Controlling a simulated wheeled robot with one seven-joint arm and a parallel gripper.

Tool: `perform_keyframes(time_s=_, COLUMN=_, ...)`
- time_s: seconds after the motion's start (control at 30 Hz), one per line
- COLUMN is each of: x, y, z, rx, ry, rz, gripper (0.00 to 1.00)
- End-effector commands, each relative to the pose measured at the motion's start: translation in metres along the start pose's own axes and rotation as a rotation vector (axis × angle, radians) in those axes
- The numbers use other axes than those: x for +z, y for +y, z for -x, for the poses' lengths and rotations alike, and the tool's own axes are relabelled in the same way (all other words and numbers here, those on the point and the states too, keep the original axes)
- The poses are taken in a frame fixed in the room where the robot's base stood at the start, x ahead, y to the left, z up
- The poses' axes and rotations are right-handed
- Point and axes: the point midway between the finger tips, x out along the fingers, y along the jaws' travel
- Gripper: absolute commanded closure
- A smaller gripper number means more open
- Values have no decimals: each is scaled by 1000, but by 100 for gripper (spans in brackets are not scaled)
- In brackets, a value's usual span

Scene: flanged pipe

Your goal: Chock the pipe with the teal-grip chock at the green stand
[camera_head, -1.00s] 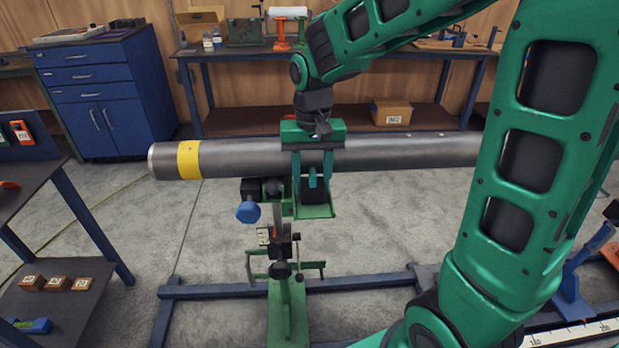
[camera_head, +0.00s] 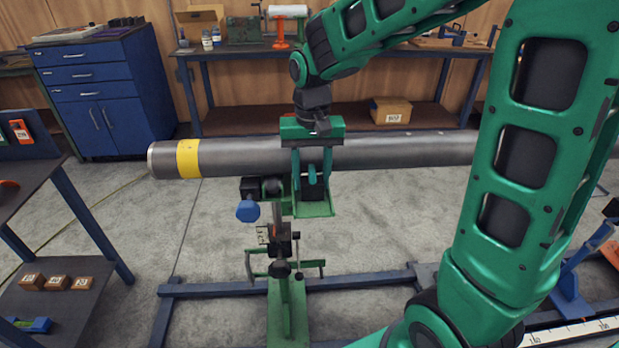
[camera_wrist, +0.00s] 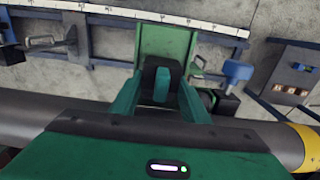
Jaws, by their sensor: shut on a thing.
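The long grey steel pipe (camera_head: 400,152) with a yellow band (camera_head: 188,158) lies across the head view. It also crosses the bottom of the wrist view (camera_wrist: 262,138). My gripper (camera_head: 312,180) reaches down in front of the pipe, shut on the dark chock by its teal grip (camera_wrist: 162,84). The chock's black body (camera_wrist: 150,70) shows between the fingers, over the green plate (camera_wrist: 168,38) of the green stand. The stand's post (camera_head: 287,310) rises below the pipe. Whether the chock touches the pipe or the plate is hard to tell.
A blue knob (camera_head: 248,211) sticks out left of the plate. Blue floor rails (camera_head: 215,291) run beside the stand's foot. A side table (camera_head: 60,260) with small wooden blocks stands left. A blue cabinet (camera_head: 105,95) and a workbench (camera_head: 350,50) are behind.

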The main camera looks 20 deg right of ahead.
Motion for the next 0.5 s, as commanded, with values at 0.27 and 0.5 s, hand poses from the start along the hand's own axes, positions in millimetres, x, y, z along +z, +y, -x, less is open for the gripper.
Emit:
perform_keyframes(time_s=0.27, x=-5, y=0, z=0, rx=0, ry=1, rz=-1, gripper=86)
perform_keyframes(time_s=0.5, x=-9, y=0, z=0, rx=-1, ry=1, rz=-1, gripper=86)
